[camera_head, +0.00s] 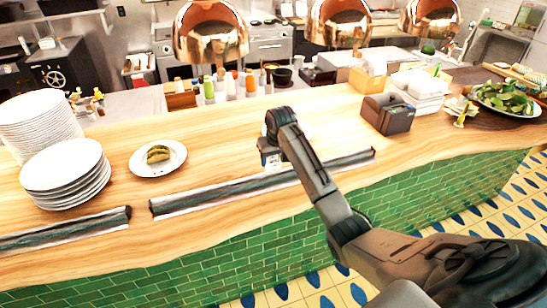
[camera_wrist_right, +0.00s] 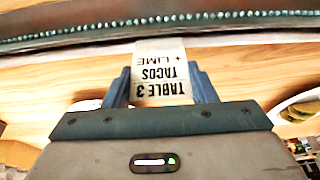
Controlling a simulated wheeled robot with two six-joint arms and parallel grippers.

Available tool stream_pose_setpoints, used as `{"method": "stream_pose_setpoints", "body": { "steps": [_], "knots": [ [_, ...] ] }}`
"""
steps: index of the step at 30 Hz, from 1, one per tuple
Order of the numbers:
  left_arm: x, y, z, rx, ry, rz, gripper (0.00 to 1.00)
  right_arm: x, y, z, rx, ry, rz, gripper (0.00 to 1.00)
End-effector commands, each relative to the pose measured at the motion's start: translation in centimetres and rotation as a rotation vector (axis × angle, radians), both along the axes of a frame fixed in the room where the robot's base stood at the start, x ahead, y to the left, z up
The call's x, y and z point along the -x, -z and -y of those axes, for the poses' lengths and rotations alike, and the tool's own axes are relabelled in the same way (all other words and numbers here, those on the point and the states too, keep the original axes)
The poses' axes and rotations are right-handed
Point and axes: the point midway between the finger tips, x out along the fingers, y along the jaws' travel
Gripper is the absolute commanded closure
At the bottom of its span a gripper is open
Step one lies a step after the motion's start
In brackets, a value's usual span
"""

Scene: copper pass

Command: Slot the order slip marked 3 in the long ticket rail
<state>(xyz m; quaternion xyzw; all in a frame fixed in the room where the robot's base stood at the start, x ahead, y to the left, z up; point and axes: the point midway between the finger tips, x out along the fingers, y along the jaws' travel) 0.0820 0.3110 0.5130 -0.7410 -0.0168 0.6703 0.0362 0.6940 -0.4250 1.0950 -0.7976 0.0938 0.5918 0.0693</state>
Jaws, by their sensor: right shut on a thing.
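The order slip marked 3 is a white paper reading "TABLE 3 TACOS + LIME" (camera_wrist_right: 161,72), upside down in the right wrist view. My right gripper (camera_wrist_right: 160,84) is shut on it, with a blue finger on each side. In the head view the right gripper (camera_head: 271,146) is above the counter, just behind the long ticket rail (camera_head: 215,196). In the right wrist view the slip's far end reaches the near edge of the long rail (camera_wrist_right: 250,24). I cannot tell whether it is inside the slot. My left gripper is not in view.
A shorter rail (camera_head: 70,231) lies to the left. Plate stacks (camera_head: 65,172) and a plate with a taco (camera_head: 158,156) stand on the wooden counter (camera_head: 225,145). A dark brown box (camera_head: 387,114) stands to the right. Copper lamps (camera_head: 210,35) hang above.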

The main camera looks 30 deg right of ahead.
Motion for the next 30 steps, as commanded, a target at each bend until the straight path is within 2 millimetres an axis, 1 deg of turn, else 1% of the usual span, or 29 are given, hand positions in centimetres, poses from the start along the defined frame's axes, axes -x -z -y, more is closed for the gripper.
{"method": "stream_pose_setpoints", "body": {
  "steps": [13,24,30],
  "knots": [
    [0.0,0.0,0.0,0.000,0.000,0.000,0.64,0.0,0.1,0.0,0.000,0.000,0.000,0.61],
    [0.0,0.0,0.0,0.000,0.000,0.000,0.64,0.0,1.0,0.0,0.000,0.000,-0.001,0.61],
    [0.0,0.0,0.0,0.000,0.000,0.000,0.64,0.0,1.0,0.0,0.000,0.000,0.000,0.61]
  ]
}}
